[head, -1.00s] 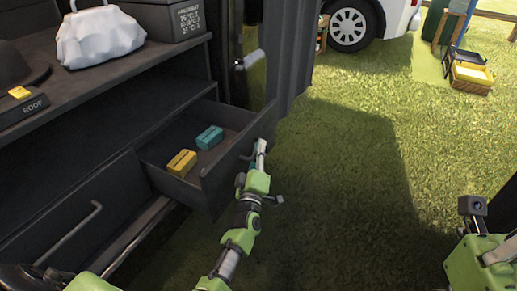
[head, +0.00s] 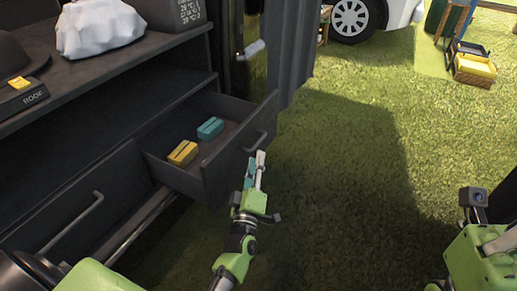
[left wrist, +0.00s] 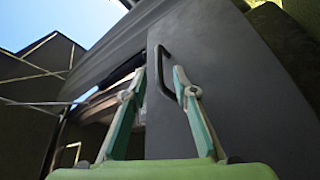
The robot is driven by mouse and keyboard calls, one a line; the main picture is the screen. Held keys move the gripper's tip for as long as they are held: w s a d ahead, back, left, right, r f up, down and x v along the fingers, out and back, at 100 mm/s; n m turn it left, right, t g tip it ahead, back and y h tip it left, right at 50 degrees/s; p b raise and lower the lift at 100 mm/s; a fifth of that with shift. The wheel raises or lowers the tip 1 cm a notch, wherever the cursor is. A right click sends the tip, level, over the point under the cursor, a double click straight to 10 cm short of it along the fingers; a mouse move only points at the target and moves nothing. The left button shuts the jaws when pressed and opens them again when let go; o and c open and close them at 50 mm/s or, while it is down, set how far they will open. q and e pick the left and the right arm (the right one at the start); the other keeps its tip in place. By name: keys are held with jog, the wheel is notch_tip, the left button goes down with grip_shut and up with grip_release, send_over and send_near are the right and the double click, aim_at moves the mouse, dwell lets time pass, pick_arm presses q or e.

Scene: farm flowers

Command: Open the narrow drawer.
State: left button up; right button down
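The narrow drawer (head: 220,174) of the dark cabinet stands pulled out. A yellow box (head: 183,153) and a teal box (head: 210,128) lie inside it. Its bar handle (head: 258,142) is on the front panel, and the handle also shows in the left wrist view (left wrist: 162,70). My left gripper (head: 257,164) is just in front of the panel, below and near the handle. In the left wrist view its two fingers (left wrist: 160,75) are apart with nothing held. My right arm's green wrist part shows at the right edge; its fingers cannot be made out.
A wider closed drawer with a long handle (head: 75,222) is to the left. A white bag (head: 100,28) and a dark hat (head: 18,60) are on the cabinet top. Open grass (head: 350,180) lies to the right. A yellow crate (head: 475,68) and a van are far off.

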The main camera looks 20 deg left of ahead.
pick_arm(q)
jog(key=shift+v, duration=1.7)
